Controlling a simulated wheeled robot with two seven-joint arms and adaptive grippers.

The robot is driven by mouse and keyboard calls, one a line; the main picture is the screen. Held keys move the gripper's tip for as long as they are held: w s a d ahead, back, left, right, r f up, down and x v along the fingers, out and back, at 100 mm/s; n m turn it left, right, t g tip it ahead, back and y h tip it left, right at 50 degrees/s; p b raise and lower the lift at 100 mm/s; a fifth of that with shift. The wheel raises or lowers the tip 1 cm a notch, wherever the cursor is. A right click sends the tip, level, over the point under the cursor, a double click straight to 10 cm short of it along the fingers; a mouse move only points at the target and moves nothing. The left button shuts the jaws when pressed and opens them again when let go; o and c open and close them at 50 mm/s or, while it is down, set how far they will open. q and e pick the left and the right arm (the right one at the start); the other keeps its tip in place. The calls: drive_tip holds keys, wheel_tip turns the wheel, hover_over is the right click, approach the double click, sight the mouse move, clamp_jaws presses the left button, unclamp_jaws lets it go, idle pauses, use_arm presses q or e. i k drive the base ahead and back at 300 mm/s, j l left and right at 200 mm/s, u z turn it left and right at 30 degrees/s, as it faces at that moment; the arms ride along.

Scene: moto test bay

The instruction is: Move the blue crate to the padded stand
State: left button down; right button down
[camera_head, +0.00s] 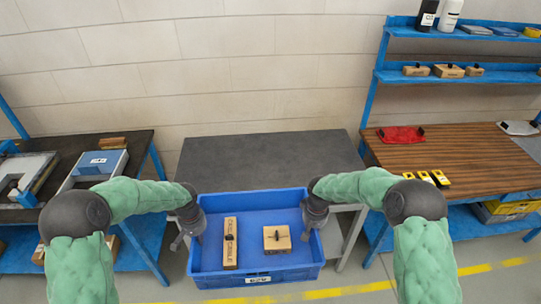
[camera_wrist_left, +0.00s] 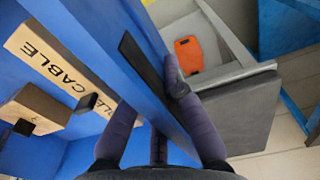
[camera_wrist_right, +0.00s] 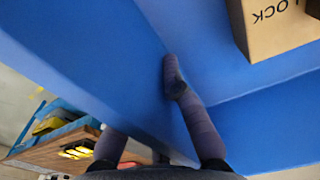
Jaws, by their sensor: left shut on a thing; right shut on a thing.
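The blue crate (camera_head: 215,281) is in the middle of the head view, in front of the dark grey-topped padded stand (camera_head: 270,155). It looks level and holds a long cable box (camera_head: 230,243) and a small carton (camera_head: 277,239). My left gripper (camera_head: 196,230) is shut on the crate's left wall, which runs between its fingers in the left wrist view (camera_wrist_left: 165,110). My right gripper (camera_head: 310,225) is shut on the right wall, also seen in the right wrist view (camera_wrist_right: 160,110). The crate hides part of the stand's front edge. The stand's visible top is bare.
A dark bench (camera_head: 135,160) with trays stands left. A wooden-topped bench (camera_head: 460,160) with a red item (camera_head: 401,135) and yellow items (camera_head: 432,178) stands right, below blue shelves (camera_head: 465,75). An orange object (camera_wrist_left: 189,54) shows in the left wrist view. Yellow tape marks the floor.

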sight(252, 175)
drive_tip(key=i, duration=1.3)
